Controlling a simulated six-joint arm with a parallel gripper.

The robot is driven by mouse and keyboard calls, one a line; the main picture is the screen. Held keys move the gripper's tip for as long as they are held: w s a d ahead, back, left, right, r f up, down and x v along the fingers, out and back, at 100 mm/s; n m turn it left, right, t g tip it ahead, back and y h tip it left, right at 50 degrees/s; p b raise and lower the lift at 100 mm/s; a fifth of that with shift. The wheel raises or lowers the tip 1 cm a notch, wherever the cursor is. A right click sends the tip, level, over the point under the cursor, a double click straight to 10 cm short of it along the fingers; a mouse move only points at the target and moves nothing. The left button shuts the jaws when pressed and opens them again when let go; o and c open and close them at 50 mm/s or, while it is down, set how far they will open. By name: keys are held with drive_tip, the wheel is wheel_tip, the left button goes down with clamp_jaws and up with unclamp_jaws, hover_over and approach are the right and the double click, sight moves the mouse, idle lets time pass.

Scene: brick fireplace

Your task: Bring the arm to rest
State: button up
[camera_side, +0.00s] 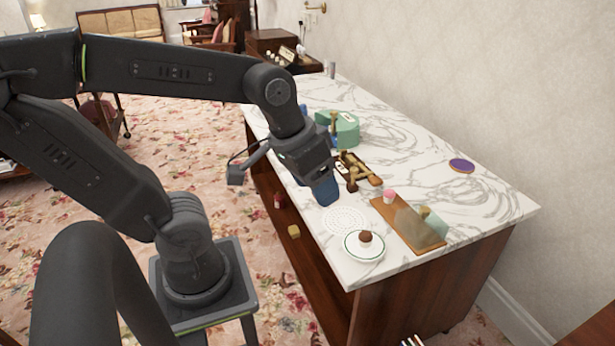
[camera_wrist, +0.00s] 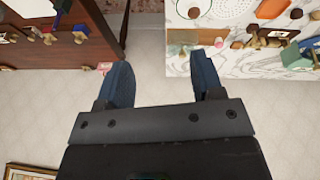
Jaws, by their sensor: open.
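My gripper (camera_side: 327,195) is at the end of my arm, over the long left edge of the marble counter (camera_side: 490,205) in the side view. Its blue fingers point down, and only one shows clearly there. In the wrist view my gripper (camera_wrist: 161,62) has its two blue fingers wide apart with nothing between them. The gap between the fingers shows pale floor or wall and part of the counter edge. Whether a fingertip touches anything on the counter cannot be told for sure; none looks held.
By my gripper are a white perforated mat (camera_side: 345,219), a plate (camera_side: 352,255) with a brown ball (camera_side: 365,238), a wooden board (camera_side: 384,213) with a pink-topped piece (camera_side: 390,195), a wooden tray (camera_side: 352,184) and a green round box (camera_side: 347,130). A purple disc (camera_side: 461,165) lies right.

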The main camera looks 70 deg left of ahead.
drive_tip(key=shift+s+d+r+m+t+y, duration=0.2)
drive_tip(key=shift+s+r+m+t+y, duration=0.1)
drive_tip(key=shift+s+r+m+t, duration=0.45)
drive_tip(key=shift+c, duration=0.3)
idle(0.6)
